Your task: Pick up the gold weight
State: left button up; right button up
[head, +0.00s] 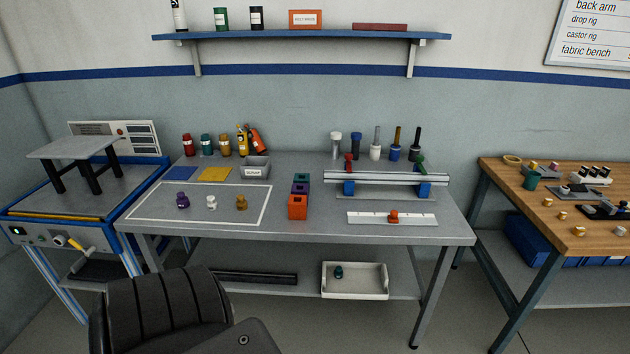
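A small gold weight (241,203) stands upright on the grey metal workbench (330,213), inside a white-outlined rectangle on its left part. It is the rightmost of a row of three. A white weight (211,203) stands to its left, and a purple weight (182,201) stands farther left. The three are apart from one another. Neither of my grippers is in view.
Behind the weights are a grey bin (255,168) and a yellow mat (215,174). Orange, purple and green blocks (298,207) stand to the right. A black chair (160,315) stands before the bench's left front. A rail fixture (385,179) occupies the right.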

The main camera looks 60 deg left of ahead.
aim_at(242, 205)
jog(key=z, duration=0.15)
jog(key=i, duration=1.85)
jog(key=u, duration=1.9)
